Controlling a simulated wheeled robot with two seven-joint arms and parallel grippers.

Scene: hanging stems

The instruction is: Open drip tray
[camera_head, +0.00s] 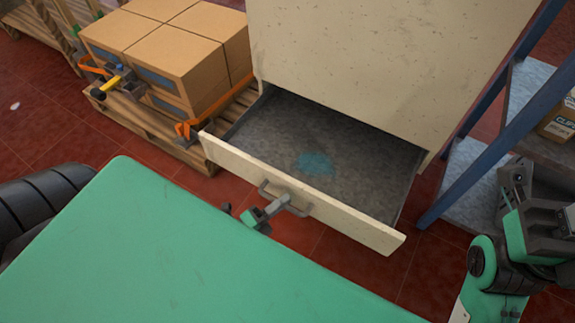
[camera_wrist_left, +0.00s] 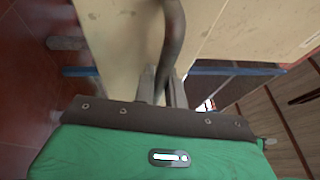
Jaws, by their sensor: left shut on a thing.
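The drip tray (camera_head: 350,145) is a wide drawer low in a cream cabinet (camera_head: 370,60). It stands pulled out, its grey inside showing a small bluish patch (camera_head: 315,163). Its cream front panel (camera_head: 355,227) carries a dark bar handle (camera_head: 264,187). My left gripper (camera_head: 288,201) is shut on this handle. In the left wrist view the handle (camera_wrist_left: 174,40) runs as a dark curved bar between the fingers (camera_wrist_left: 162,85). The wrist body hides its lower end. My right arm shows at the right edge of the head view; its fingertips cannot be made out.
A pallet (camera_head: 150,125) with cardboard boxes (camera_head: 175,55) and orange straps stands left of the tray, close to its front corner. A blue-framed shelf (camera_head: 470,150) with a carton (camera_head: 560,118) stands to the right. Red tiled floor (camera_head: 340,255) shows before the tray.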

